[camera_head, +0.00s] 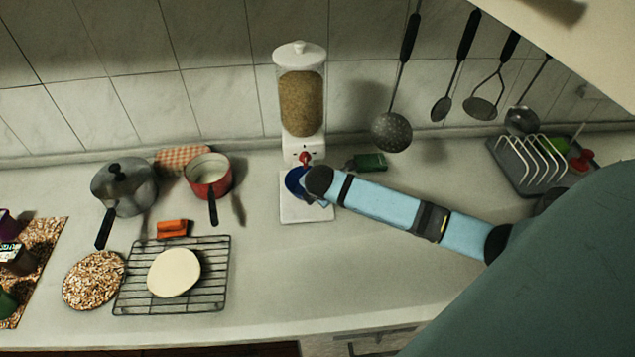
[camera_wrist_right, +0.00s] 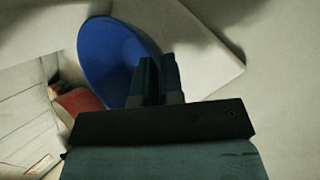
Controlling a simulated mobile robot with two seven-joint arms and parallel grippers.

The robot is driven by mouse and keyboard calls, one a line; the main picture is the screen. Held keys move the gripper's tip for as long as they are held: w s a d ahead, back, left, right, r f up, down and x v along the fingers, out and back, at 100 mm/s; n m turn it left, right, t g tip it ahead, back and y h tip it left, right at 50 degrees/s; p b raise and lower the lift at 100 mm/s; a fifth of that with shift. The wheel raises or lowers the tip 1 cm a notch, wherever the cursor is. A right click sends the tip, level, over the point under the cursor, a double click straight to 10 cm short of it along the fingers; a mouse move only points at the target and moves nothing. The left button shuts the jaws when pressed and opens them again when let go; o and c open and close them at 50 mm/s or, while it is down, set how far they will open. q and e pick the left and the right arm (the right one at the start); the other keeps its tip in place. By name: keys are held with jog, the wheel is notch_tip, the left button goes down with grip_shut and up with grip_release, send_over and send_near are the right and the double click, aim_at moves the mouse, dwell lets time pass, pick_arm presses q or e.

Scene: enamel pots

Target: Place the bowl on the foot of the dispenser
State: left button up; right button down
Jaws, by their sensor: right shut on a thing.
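The dispenser (camera_head: 301,95) stands against the tiled wall, a clear hopper of grain with a white lid and a red knob (camera_head: 305,158). Its white square foot (camera_head: 305,213) reaches forward on the counter. The blue bowl (camera_head: 294,181) is over the back of the foot, below the knob, partly hidden by my right gripper (camera_head: 312,190). In the right wrist view the bowl (camera_wrist_right: 105,60) looks tilted, and my right gripper (camera_wrist_right: 157,82) is shut on its rim. I cannot tell whether the bowl touches the foot. My left gripper is not in view.
A green box (camera_head: 370,161) lies right of the dispenser. A red saucepan (camera_head: 208,177), a grey pot (camera_head: 124,187) and a wire rack (camera_head: 215,275) stand left. Utensils hang above a dish rack (camera_head: 535,163) at right.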

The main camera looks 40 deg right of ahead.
jog(key=shift+w+d+f, duration=0.1)
jog(key=shift+w+f, duration=0.15)
jog(key=shift+f, duration=0.05)
jog(key=shift+s, duration=0.1)
jog(key=c, duration=1.2)
grip_release()
jog(key=shift+f, duration=0.1)
jog(key=shift+c, duration=0.2)
